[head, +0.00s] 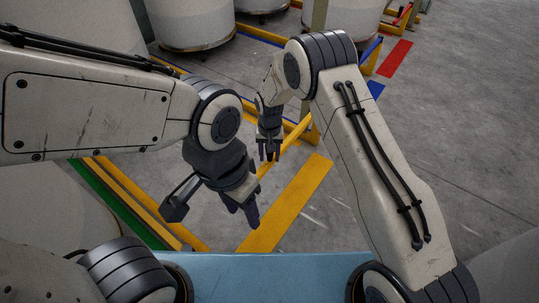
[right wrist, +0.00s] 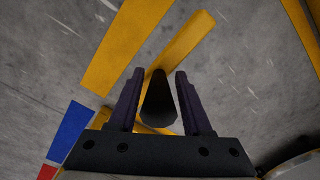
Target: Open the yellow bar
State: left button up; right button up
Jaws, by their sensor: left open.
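The yellow bar (head: 297,133) runs low above the floor, slanting past my right gripper in the head view. In the right wrist view a yellow length (right wrist: 181,45) leads down toward the fingers. My right gripper (head: 268,152) points down beside the bar. In the right wrist view a dark rounded piece (right wrist: 159,102) lies between its two fingers; I cannot tell whether they touch it or whether it is part of the bar. My left gripper (head: 245,212) is open and empty, lower and nearer, over the floor by a yellow painted stripe.
Large pale drums (head: 190,22) stand at the back, by yellow and blue rails. A wide yellow stripe (head: 290,203) lies on the grey floor (head: 455,110). A red mark (head: 395,57) is at the upper right.

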grip_shut()
dwell(1.2)
